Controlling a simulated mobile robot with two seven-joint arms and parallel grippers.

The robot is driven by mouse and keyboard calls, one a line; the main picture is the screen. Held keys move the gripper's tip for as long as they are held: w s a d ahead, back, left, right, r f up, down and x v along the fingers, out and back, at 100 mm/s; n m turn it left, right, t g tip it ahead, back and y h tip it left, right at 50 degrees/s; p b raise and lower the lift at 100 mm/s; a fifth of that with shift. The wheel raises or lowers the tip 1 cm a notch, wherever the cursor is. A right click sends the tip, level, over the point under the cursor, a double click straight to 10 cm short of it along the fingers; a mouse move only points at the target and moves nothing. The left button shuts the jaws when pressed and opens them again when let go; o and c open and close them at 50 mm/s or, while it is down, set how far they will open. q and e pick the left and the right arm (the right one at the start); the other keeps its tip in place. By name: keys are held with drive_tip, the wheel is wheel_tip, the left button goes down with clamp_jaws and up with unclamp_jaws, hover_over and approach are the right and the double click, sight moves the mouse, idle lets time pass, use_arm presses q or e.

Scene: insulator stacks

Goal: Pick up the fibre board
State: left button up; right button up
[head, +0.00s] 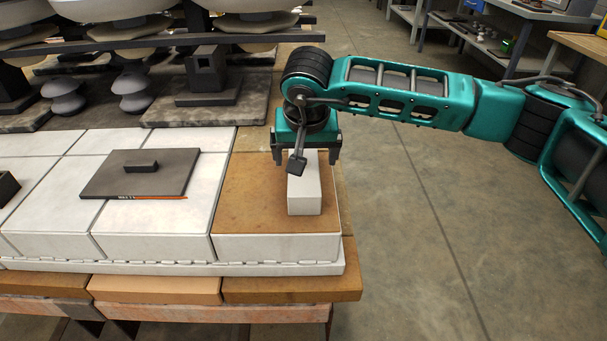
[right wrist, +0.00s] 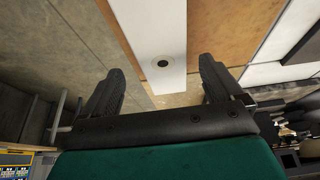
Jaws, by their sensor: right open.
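The fibre board appears to be the brown flat sheet (head: 247,190) on top of the right-hand white block; it also shows in the right wrist view (right wrist: 225,28). A small white block (head: 305,192) stands on its right part. In the right wrist view this white block (right wrist: 150,25) has a dark round mark on its face. My right gripper (head: 306,157) is open and empty, pointing down over the white block. In the right wrist view its fingers (right wrist: 163,76) stand apart, on either side of the block's near end. My left gripper is not in view.
A dark grey plate (head: 140,180) with a small handle lies on the white blocks to the left, a reddish-brown stick along its front edge. Insulator stacks (head: 135,88) stand on dark slabs behind. Open floor (head: 430,250) lies right of the stack; shelves are far back.

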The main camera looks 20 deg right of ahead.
drive_tip(key=x, duration=0.4)
drive_tip(key=shift+w+a+f+b, duration=0.1)
drive_tip(key=shift+w+f+b, duration=0.05)
drive_tip(key=shift+f+b, duration=0.25)
drive_tip(key=c, duration=1.1)
drive_tip(key=shift+r, duration=0.15)
drive_tip(key=shift+c, duration=0.2)
